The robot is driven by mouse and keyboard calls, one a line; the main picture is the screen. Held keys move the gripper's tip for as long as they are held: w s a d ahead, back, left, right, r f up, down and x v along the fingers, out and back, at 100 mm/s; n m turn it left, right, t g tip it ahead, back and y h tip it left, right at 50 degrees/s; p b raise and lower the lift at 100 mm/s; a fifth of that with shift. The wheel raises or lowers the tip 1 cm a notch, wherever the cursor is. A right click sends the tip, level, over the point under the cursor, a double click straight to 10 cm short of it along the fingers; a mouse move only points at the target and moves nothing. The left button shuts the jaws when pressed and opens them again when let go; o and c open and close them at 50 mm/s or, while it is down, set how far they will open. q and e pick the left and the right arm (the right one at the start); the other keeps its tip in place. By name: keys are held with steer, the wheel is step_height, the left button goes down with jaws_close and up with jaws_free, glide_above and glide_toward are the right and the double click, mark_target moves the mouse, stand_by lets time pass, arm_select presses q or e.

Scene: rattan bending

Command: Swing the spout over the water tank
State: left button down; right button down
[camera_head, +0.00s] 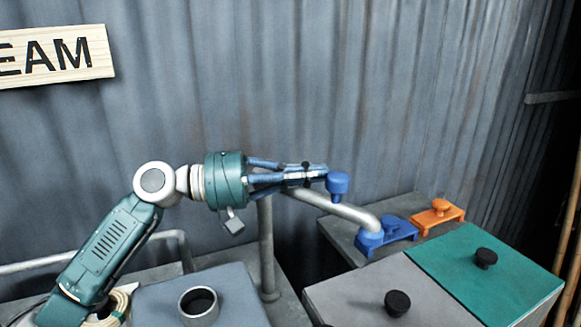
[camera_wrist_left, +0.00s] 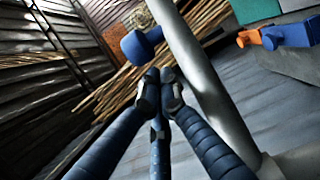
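The silver spout (camera_head: 330,206) runs from near an upright post (camera_head: 266,245) to the blue bracket (camera_head: 387,233) on the right. A blue knob (camera_head: 338,184) stands up from the spout. My left gripper (camera_head: 318,173) is at the spout, just left of the knob. In the left wrist view its fingertips (camera_wrist_left: 160,84) are together with nothing visible between them. The knob (camera_wrist_left: 141,46) is just beyond them and the spout pipe (camera_wrist_left: 195,70) passes at right; contact is unclear. A blue-grey tank top (camera_head: 240,292) with a round opening is at front left; which tank holds water is unclear. My right gripper is out of view.
An orange bracket (camera_head: 440,215) sits behind the blue one. A grey lid (camera_head: 350,300) and a green lid (camera_head: 470,268), each with a black knob, are at front right. A corrugated wall (camera_head: 400,90) closes the back. Free air lies above the lids.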

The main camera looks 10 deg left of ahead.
arm_select(q)
steer(key=shift+x, duration=0.85)
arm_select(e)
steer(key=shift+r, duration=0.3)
arm_select(q)
steer(key=shift+s, duration=0.1)
steer(key=shift+s+a+m+g, duration=0.2)
steer(key=shift+s+m+g, duration=0.2)
steer(key=shift+g, duration=0.2)
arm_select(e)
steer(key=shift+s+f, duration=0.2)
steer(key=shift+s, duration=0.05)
